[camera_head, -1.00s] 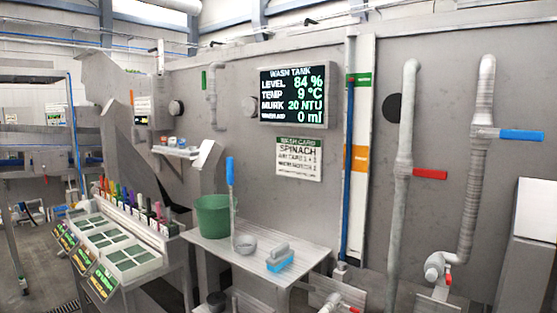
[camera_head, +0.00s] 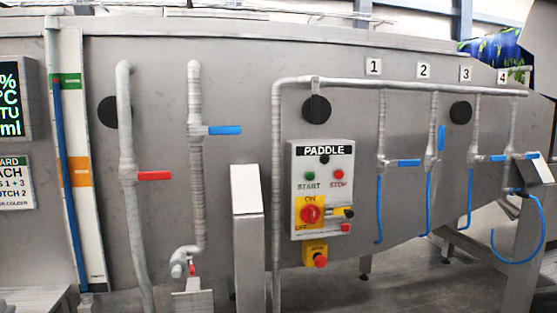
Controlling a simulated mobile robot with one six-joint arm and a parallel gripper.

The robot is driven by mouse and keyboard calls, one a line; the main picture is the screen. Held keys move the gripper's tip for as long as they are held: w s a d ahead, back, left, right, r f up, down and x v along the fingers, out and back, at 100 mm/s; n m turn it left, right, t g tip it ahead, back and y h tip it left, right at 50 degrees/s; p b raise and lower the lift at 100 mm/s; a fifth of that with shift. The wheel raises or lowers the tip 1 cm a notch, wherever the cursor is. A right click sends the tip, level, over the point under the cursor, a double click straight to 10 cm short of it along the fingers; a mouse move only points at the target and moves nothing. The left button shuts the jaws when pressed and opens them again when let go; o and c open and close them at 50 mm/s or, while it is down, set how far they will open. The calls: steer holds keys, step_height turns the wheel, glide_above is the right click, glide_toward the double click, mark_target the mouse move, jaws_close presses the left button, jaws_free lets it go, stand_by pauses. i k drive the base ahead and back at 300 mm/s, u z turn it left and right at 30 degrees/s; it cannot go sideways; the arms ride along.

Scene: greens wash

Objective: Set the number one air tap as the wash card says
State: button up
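The number one air tap hangs below the "1" plate (camera_head: 374,66) on a thin vertical pipe off the long horizontal pipe. Its blue handle (camera_head: 403,162) lies level, crosswise to the pipe, pointing right. The number two handle (camera_head: 441,138) stands upright along its pipe. The number three handle (camera_head: 488,158) and the number four handle (camera_head: 527,156) lie level. The wash card (camera_head: 16,182) is cut off by the left edge; "ACH", "S 1 + 3" and "OTCH 2" can be read. My gripper is not in view.
A paddle control box (camera_head: 322,190) with an emergency stop (camera_head: 316,254) is left of tap one. Two larger pipes carry a red handle (camera_head: 155,176) and a blue handle (camera_head: 225,130). A grey post (camera_head: 247,235) stands between. Blue hoses (camera_head: 379,210) hang below the taps.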

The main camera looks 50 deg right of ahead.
mark_target(393, 164)
steer(key=z, duration=1.1)
steer(key=k, duration=0.45)
steer(key=z, duration=0.7)
steer(key=i, duration=0.5)
